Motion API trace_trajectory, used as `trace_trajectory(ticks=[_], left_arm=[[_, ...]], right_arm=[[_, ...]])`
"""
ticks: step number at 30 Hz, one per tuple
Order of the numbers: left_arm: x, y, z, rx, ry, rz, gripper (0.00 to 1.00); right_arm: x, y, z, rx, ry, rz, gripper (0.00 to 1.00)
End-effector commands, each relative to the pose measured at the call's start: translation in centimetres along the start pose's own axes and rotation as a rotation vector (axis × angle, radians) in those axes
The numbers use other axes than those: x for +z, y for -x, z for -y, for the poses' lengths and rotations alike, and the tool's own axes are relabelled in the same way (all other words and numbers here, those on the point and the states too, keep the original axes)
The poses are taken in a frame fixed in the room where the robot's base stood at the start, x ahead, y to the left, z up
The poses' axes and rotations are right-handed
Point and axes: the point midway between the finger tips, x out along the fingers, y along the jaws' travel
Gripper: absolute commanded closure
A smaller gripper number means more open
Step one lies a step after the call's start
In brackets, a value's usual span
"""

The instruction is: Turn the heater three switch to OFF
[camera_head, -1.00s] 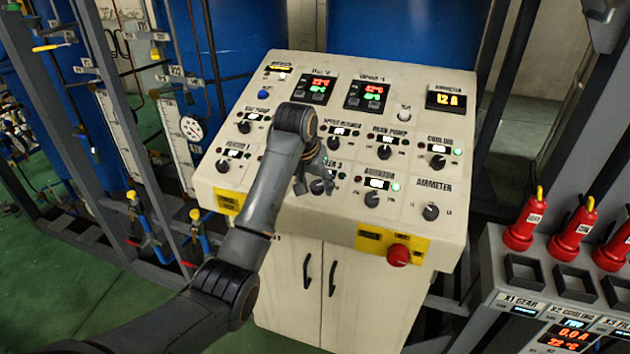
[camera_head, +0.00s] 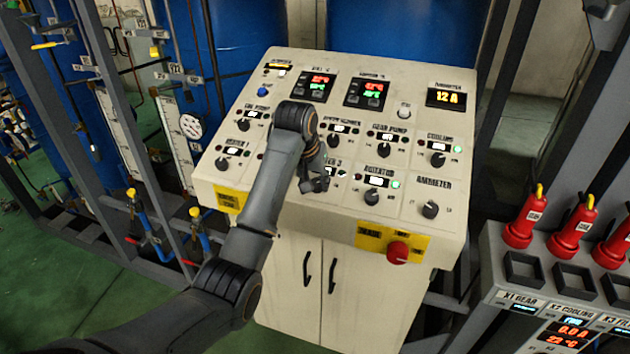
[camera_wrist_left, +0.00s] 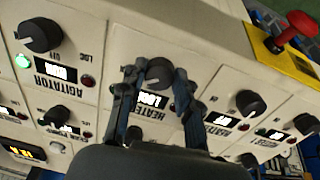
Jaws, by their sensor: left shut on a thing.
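The heater three switch (camera_wrist_left: 158,73) is a round dark knob on the sloped cream panel (camera_head: 405,210). In the left wrist view it sits between the two fingers of my left gripper (camera_wrist_left: 157,80), which are shut on it. Its small lit display (camera_wrist_left: 150,99) and the HEATER label show between the fingers; the display seems to read LOC. In the head view my left gripper (camera_head: 313,184) is at the panel's lower row and covers the knob. Which way the knob points is hard to tell. My right gripper is not in view.
The agitator knob (camera_head: 371,198) stands right of the gripper, the heater 1 knob (camera_head: 221,164) to the left. More knobs fill the row above. A red button (camera_head: 398,252) is on the panel's front edge. Red plugs (camera_head: 518,228) stand on a grey unit at right.

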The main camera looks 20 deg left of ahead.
Motion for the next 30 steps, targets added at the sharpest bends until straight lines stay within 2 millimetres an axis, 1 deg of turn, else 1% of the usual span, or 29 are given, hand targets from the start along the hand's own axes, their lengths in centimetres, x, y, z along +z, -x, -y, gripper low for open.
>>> trace_trajectory(ticks=[21,30], left_arm=[[-0.01,0.09,-0.15,-0.008,0.638,-0.025,0.99],[-0.03,0.09,-0.16,-0.012,0.837,-0.033,0.99]], right_arm=[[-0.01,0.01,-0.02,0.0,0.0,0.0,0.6],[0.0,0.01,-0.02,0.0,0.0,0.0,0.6]])
